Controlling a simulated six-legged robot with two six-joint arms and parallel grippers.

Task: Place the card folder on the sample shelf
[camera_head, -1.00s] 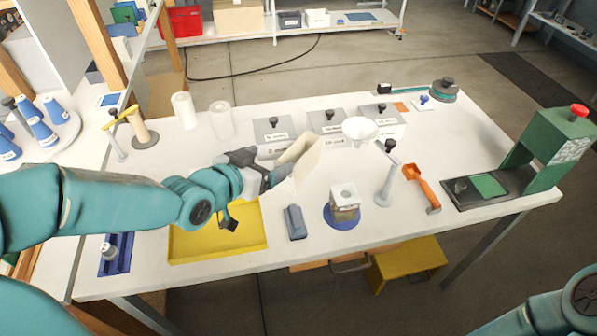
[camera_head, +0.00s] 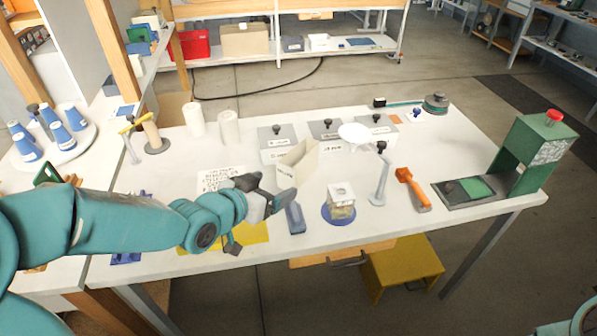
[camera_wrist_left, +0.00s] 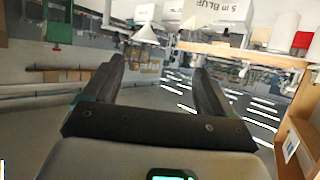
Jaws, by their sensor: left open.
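A cream card folder (camera_head: 300,160) stands partly open, its printed left panel facing my left gripper. My left gripper (camera_head: 280,201) is open, just in front of the folder and low over the table. I cannot tell whether they touch. In the left wrist view the two dark fingers (camera_wrist_left: 157,85) are spread with nothing between them.
Labelled grey boxes (camera_head: 275,133) stand behind the folder. A blue block (camera_head: 295,218), a jar on a blue disc (camera_head: 341,203), a white lamp-like stand (camera_head: 380,185), an orange tool (camera_head: 413,188) and a green press (camera_head: 535,150) are to the right. A yellow tray (camera_head: 255,231) lies under my left arm.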

